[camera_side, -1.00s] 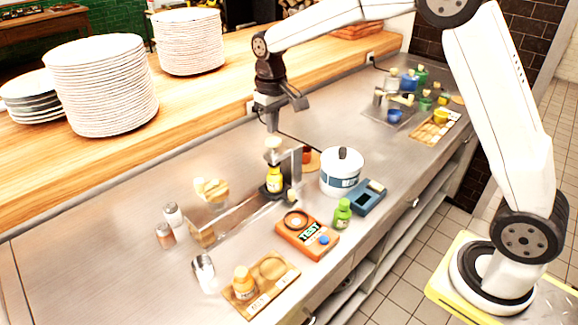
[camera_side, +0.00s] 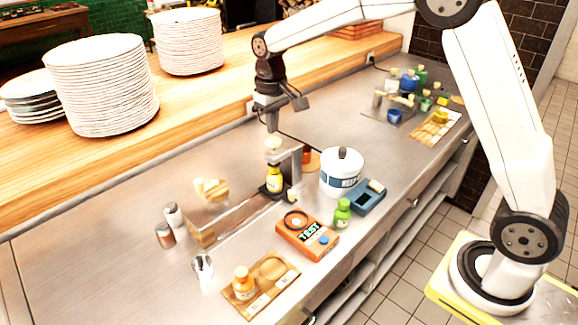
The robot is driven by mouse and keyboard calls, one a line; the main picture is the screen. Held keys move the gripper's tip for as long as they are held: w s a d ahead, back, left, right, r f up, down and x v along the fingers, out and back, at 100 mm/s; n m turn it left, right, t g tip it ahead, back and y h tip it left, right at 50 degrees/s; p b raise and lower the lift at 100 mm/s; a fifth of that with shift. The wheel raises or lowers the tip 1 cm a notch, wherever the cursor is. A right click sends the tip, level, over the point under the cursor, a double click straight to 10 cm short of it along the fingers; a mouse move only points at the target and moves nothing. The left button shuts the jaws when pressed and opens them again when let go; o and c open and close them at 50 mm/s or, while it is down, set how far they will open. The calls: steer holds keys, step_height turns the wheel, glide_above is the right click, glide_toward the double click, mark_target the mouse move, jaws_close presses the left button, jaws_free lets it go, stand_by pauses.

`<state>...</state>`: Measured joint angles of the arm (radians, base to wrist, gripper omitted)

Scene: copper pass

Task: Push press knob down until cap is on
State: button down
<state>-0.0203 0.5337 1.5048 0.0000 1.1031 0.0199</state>
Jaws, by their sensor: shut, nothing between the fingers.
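The press (camera_side: 296,160) is a grey upright frame on the steel counter. Its pale round knob (camera_side: 272,142) is on top, at the left of the frame. A yellow bottle (camera_side: 273,180) with a dark top stands upright under the press head; whether a cap sits fully on it is too small to tell. My gripper (camera_side: 272,128) is shut and empty, pointing down just above the knob. Its tips look very close to the knob; I cannot tell whether they touch.
An orange TEST device (camera_side: 307,236), a green bottle (camera_side: 342,213), a white pot (camera_side: 342,172) and a blue scale (camera_side: 368,197) stand right of the press. A wooden tray (camera_side: 284,287) holding an orange-yellow bottle (camera_side: 244,283) is in front. Shakers (camera_side: 173,215) stand left.

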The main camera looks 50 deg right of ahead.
mark_target(273, 140)
steer(key=shift+f, duration=1.7)
steer(key=shift+r, duration=0.15)
stand_by(0.4)
steer(key=shift+r, duration=1.55)
steer(key=shift+r, duration=0.2)
steer(key=shift+r, duration=2.35)
steer(key=shift+f, duration=0.1)
steer(key=s+f+t, duration=0.1)
steer(key=s+f, duration=0.3)
steer(key=s, duration=0.3)
steer(key=s+f, duration=0.4)
steer(key=s, duration=0.4)
steer(key=s+d+f+t, duration=0.1)
steer(key=s+f, duration=0.3)
steer(key=s, duration=0.3)
steer(key=shift+s+f+t, duration=0.2)
steer(key=shift+f+t, duration=0.1)
steer(key=shift+f, duration=0.1)
